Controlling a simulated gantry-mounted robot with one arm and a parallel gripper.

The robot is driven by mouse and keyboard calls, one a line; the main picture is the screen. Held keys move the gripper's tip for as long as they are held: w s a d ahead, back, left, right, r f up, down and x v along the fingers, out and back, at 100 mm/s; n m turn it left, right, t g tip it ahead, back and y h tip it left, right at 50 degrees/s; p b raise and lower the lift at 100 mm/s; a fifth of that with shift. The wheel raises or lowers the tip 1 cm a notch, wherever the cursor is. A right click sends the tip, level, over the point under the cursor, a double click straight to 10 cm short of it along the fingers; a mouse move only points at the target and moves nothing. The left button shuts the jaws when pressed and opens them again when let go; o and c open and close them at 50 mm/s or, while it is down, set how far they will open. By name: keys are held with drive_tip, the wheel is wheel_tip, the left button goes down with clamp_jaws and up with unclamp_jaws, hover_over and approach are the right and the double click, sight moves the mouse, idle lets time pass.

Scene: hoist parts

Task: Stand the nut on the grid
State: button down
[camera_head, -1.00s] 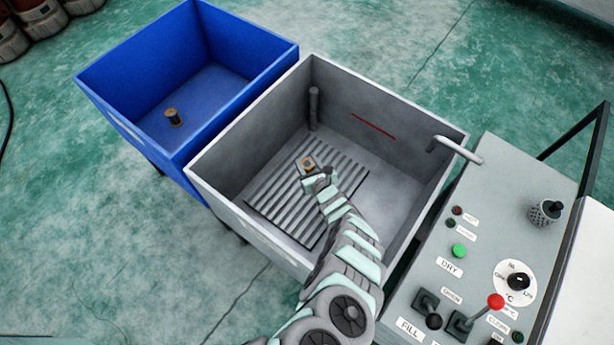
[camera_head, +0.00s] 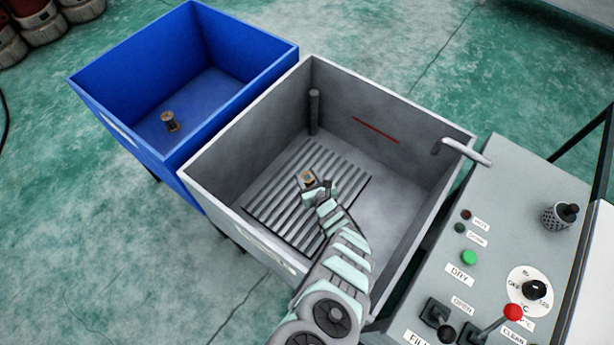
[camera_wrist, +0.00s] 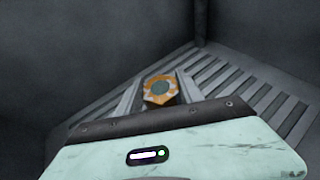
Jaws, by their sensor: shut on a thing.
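The nut (camera_head: 308,178) is a small orange-brown piece with a dark hole, inside the grey tank. My gripper (camera_head: 311,184) is shut on it. In the wrist view the nut (camera_wrist: 160,90) sits between the two fingers (camera_wrist: 159,97), its holed face toward the camera. The slatted grid (camera_head: 285,205) lies on the tank floor beneath and around the gripper. Whether the nut touches the grid or is held just above it, I cannot tell.
The grey tank's walls (camera_head: 228,212) surround my gripper, with a vertical pipe (camera_head: 314,112) in the back corner. A blue bin (camera_head: 112,78) at left holds a small brown part (camera_head: 170,121). A control panel (camera_head: 490,240) stands at right.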

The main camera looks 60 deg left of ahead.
drive_tip(key=shift+f, duration=0.35)
drive_tip(key=c, duration=0.7)
unclamp_jaws()
drive_tip(key=shift+c, duration=0.2)
drive_tip(key=shift+r, duration=0.25)
drive_tip(key=shift+w+d+r+p, duration=0.1)
drive_tip(key=shift+d+r+p, duration=0.1)
drive_tip(key=shift+r+p, duration=0.3)
drive_tip(key=shift+d+r+p, duration=0.2)
drive_tip(key=shift+r+p, duration=0.2)
drive_tip(key=shift+p, duration=0.15)
drive_tip(key=p+v, duration=0.3)
drive_tip(key=v, duration=0.3)
drive_tip(key=shift+d+f+p, duration=0.25)
drive_tip(key=shift+d+p, duration=0.05)
drive_tip(key=shift+p, duration=0.1)
